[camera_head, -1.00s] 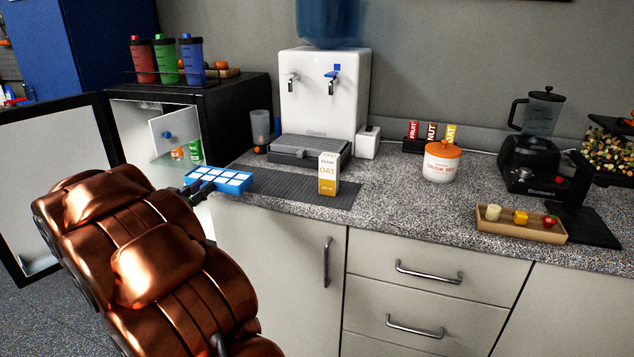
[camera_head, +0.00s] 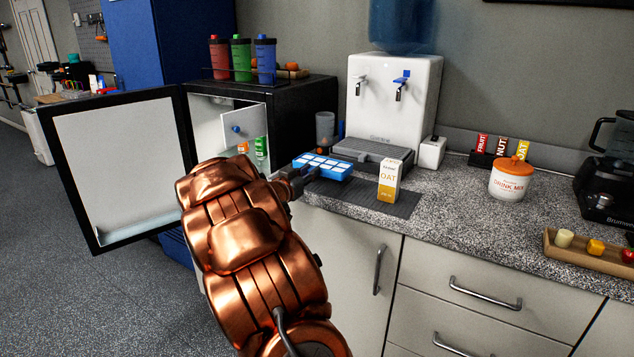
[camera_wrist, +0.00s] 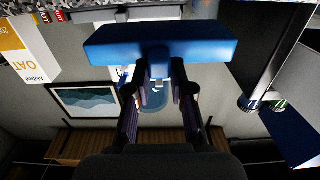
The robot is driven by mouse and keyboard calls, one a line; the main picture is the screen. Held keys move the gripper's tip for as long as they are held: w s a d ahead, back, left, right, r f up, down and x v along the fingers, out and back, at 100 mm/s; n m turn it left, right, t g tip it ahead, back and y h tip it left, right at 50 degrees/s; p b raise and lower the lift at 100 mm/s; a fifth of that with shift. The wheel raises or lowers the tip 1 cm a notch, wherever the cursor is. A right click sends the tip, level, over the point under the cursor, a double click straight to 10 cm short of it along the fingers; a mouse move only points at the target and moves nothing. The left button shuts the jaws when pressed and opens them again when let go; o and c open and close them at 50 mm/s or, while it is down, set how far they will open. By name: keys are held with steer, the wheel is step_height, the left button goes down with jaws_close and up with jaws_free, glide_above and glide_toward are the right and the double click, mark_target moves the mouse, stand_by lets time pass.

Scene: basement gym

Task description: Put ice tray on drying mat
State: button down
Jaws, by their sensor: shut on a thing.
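The blue ice tray (camera_head: 323,167) with white cells is held level in my gripper (camera_head: 294,184) at the left end of the counter. In the wrist view the tray (camera_wrist: 160,46) spans the top, with my gripper (camera_wrist: 160,86) shut on a tab at its side. The dark ribbed drying mat (camera_head: 402,208) lies on the counter in front of the water dispenser. The tray overlaps the mat's left part in the head view; I cannot tell whether it touches the mat. My arm hides part of the fridge front.
An oat carton (camera_head: 388,181) stands on the mat's right part; it also shows in the wrist view (camera_wrist: 28,48). The water dispenser (camera_head: 392,105) stands behind. The mini fridge door (camera_head: 120,160) hangs open at left. A drink mix jar (camera_head: 511,179) stands at right, with bare counter between.

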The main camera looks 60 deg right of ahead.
mark_target(314, 190)
steer(key=shift+s+d+f, duration=0.1)
steer(key=shift+s+d, duration=0.05)
steer(key=shift+d, duration=0.55)
steer(key=shift+s+d+f, duration=0.1)
steer(key=shift+d, duration=0.6)
steer(key=shift+d+f+b, duration=0.15)
steer(key=shift+f+b, duration=0.15)
steer(key=shift+f, duration=1.45)
steer(key=c, duration=1)
jaws_free()
steer(key=shift+f, duration=0.15)
steer(key=shift+a+r, duration=0.2)
steer(key=shift+a, duration=0.35)
steer(key=a, duration=1.1)
steer(key=shift+s, duration=0.3)
